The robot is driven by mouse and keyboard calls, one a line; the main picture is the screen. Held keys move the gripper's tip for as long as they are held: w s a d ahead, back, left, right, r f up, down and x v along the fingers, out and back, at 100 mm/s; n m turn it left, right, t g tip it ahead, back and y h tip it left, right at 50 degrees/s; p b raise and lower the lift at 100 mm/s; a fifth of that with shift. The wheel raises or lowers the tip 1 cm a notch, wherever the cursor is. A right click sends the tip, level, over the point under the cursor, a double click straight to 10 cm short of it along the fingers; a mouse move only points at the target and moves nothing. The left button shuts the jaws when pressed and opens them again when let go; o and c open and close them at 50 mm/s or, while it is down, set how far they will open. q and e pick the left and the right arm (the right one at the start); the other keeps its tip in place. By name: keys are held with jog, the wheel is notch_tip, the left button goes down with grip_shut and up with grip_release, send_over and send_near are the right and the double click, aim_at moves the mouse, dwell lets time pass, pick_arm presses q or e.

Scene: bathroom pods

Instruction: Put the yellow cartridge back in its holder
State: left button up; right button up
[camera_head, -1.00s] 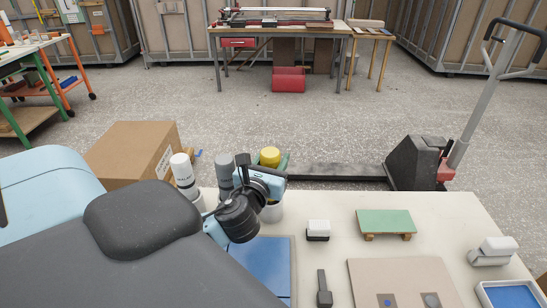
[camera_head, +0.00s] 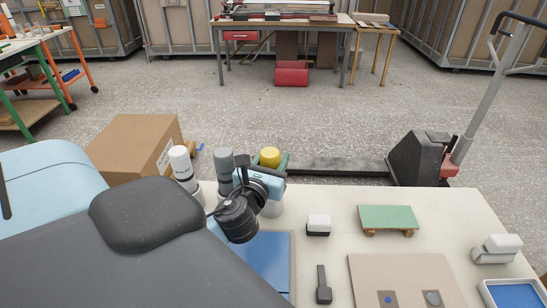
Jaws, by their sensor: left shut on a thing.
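The yellow cartridge (camera_head: 270,156) shows its top between green pads of my left gripper (camera_head: 271,164), which is shut on it. The wrist and a black round part of my left arm hide most of its body. It stands upright near the table's back edge, in line with a grey cartridge (camera_head: 225,165) and a white cartridge (camera_head: 181,161) to its left. A white cup-like holder (camera_head: 273,209) shows partly below my gripper. I cannot tell whether the cartridge is inside it or above it. My right gripper is out of view.
On the white table (camera_head: 335,270) stand a small white and black block (camera_head: 318,225), a green board (camera_head: 387,217), a beige panel (camera_head: 400,275) and a blue mat (camera_head: 270,258). A cardboard box (camera_head: 132,147) and a pallet jack (camera_head: 420,158) stand behind the table.

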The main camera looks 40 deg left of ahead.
pick_arm(q)
jog(key=shift+f, duration=0.1)
jog(key=o, duration=1.3)
jog(key=v, duration=0.8)
jog(key=shift+b, duration=0.35)
